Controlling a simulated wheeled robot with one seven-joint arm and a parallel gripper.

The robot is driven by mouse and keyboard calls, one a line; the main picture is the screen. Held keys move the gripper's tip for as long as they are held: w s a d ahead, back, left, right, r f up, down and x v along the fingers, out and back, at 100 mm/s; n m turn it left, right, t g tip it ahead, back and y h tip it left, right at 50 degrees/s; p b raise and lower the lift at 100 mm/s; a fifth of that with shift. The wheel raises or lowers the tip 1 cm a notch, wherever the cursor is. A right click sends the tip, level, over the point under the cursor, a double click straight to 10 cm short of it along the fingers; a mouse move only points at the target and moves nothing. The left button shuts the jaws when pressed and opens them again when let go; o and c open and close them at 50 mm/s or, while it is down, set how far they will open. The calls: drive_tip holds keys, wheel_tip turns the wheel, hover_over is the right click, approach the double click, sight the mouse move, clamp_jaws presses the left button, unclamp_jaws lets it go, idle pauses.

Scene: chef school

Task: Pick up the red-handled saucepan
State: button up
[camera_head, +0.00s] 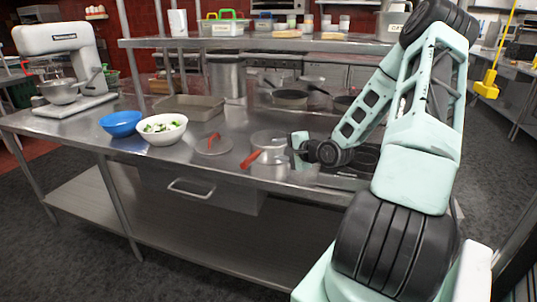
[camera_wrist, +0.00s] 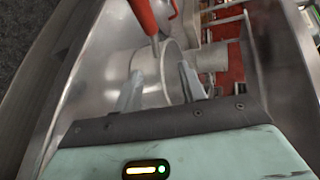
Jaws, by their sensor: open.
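The metal saucepan (camera_head: 270,168) stands on the steel counter, its red handle (camera_head: 251,159) pointing toward the front left. My gripper (camera_head: 294,152) is just right of the saucepan, low over the counter. In the wrist view the saucepan (camera_wrist: 148,65) lies ahead of my gripper (camera_wrist: 160,86), with the red handle (camera_wrist: 143,14) pointing away. The two fingers are apart and appear beside or over the near part of the pan. I cannot tell whether they touch it.
A lid with a red handle (camera_head: 213,146) lies left of the saucepan. A white bowl of food (camera_head: 162,129), a blue bowl (camera_head: 121,123) and a tray (camera_head: 190,106) are farther left. Dark pans (camera_head: 290,97) stand behind. The counter's front edge (camera_head: 225,174) is close.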

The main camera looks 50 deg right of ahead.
sight(263, 149)
drive_tip(key=shift+a+p+x, duration=0.2)
drive_tip(key=shift+p+x, duration=0.35)
drive_tip(key=shift+x, duration=2.6)
drive_tip(key=shift+f, duration=0.1)
clamp_jaws()
